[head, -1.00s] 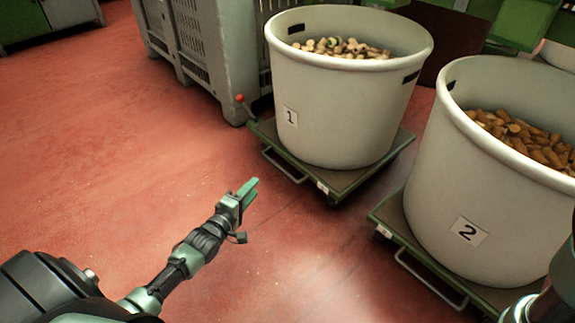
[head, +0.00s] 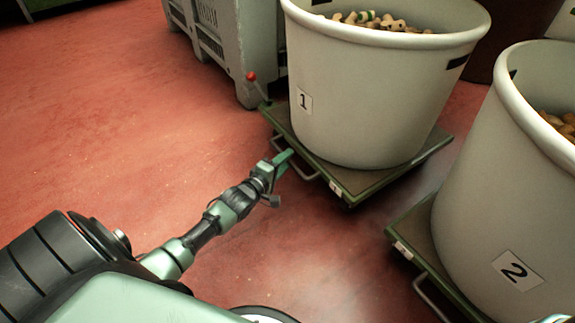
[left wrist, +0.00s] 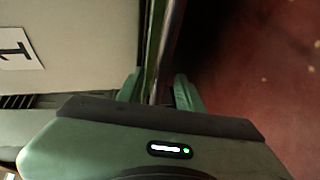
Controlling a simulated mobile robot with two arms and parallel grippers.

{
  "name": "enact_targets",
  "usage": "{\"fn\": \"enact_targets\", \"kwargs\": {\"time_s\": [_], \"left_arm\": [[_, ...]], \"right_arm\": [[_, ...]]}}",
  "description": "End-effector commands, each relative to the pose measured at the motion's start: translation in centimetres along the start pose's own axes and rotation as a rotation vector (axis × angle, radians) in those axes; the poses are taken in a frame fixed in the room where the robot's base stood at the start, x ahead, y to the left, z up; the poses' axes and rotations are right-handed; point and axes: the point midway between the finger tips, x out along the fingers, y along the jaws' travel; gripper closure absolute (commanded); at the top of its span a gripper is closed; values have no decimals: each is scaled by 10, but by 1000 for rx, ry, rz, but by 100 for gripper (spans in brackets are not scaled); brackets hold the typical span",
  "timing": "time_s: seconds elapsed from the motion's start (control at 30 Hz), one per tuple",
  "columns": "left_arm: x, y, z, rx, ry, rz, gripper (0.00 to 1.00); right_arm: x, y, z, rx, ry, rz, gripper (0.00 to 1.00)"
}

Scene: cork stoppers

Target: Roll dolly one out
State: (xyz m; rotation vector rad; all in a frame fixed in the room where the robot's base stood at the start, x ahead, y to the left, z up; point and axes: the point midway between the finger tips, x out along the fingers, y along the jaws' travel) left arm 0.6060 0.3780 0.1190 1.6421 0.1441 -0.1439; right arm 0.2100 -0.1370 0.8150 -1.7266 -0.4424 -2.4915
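Dolly one (head: 335,172) is a low green platform with a metal pull handle (head: 308,176) on its near edge. My left gripper (head: 285,160) is at that handle. In the left wrist view its two green fingers (left wrist: 160,92) stand apart, with the metal handle bar (left wrist: 168,45) running between them. Whether they touch the bar I cannot tell. A lever with a red knob (head: 251,76) rises at the dolly's left corner. My right gripper is not in view.
Tub 2 (head: 505,190) stands on a second green dolly (head: 407,240) close on the right, with a narrow floor gap between the dollies. A grey slatted crate (head: 238,55) stands behind dolly one. The red floor (head: 110,130) to the left is clear.

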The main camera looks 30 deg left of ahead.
Motion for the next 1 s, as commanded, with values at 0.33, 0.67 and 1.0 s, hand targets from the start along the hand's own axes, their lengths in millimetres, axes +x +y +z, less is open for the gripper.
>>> {"fn": "enact_targets", "kwargs": {"time_s": [0.33, 0.67, 1.0], "left_arm": [[12, 1, 0, -1, 0, -1, 64], [11, 0, 0, -1, 0, -1, 100], [11, 0, 0, -1, 0, -1, 100]], "right_arm": [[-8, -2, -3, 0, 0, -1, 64], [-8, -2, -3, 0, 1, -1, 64], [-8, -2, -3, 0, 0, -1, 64]]}}
